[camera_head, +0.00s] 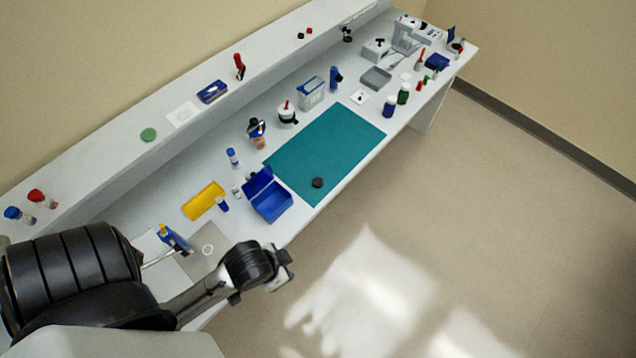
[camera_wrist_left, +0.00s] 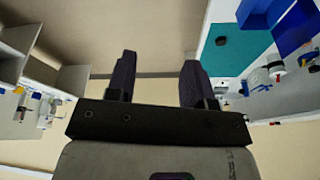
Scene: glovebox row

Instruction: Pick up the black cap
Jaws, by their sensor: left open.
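A small round black cap (camera_head: 317,182) lies on the teal mat (camera_head: 345,140), near the mat's front edge. It also shows in the left wrist view as a dark disc (camera_wrist_left: 221,41) on the mat, to the right of the fingers. My left gripper (camera_head: 286,268) is beyond the front edge of the bench, lower left of the cap and apart from it. In the left wrist view the gripper (camera_wrist_left: 158,72) has its two fingers spread with nothing between them. My right gripper is not in view.
An open blue box (camera_head: 272,205) stands beside the mat, left of the cap. A yellow tray (camera_head: 203,200) and a blue-capped vial (camera_head: 233,158) are farther left. Bottles and a white jar (camera_head: 287,115) stand behind the mat. The mat around the cap is clear.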

